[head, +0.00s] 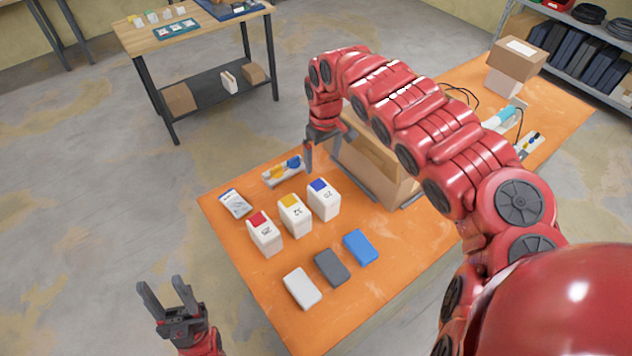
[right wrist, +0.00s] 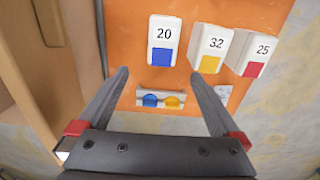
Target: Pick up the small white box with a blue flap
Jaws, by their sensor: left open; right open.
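The small white box with a blue flap (head: 324,201), marked 20, stands upright on the orange table at the right end of a row of three. In the right wrist view the same box (right wrist: 162,42) shows just beyond and between the fingertips. My right gripper (head: 320,160) is open and empty, above the table behind the box and apart from it. It also shows in the right wrist view (right wrist: 157,74). My left gripper (head: 160,283) is open and empty, off the table's left edge.
White boxes with a yellow flap (head: 294,216) and a red flap (head: 264,236) stand beside it. A cardboard box (head: 372,165) is close to my right gripper. White, grey and blue blocks (head: 360,247) lie in front. A tray with blue and yellow pieces (head: 284,171) lies behind.

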